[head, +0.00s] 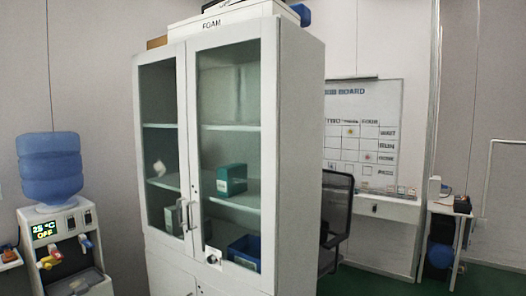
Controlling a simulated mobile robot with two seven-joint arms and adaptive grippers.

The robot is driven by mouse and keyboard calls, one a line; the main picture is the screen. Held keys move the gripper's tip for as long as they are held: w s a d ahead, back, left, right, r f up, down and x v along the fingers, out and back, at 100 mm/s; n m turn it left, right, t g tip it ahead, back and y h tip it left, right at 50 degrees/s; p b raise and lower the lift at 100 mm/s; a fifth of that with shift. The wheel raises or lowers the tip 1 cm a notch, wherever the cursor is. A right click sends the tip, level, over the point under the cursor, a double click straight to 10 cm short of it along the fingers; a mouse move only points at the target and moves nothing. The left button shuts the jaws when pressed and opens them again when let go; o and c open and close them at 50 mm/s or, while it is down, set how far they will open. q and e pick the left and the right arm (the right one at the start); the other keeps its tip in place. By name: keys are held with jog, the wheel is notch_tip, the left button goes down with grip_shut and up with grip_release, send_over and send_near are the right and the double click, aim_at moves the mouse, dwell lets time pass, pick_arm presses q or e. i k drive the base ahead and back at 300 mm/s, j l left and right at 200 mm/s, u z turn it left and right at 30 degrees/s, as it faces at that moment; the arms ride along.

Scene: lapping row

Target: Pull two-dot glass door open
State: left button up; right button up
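A tall white cabinet (298,150) stands in the middle of the head view. It has a narrow left glass door (160,100) and a wider-looking right glass door (229,100), both apparently closed. Two upright grey handles (184,215) sit side by side where the doors meet. Behind the glass are shelves with a teal box (231,179) and a blue bin (245,248). Neither of my grippers is in view.
A water dispenser (62,235) with a blue bottle stands left of the cabinet. A black mesh chair (336,205) is close by its right side, before a white desk (385,208) and a whiteboard (362,130). A box marked FOAM (230,20) lies on top.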

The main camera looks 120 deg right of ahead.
aim_at(267, 30)
jog(key=z, duration=3.3)
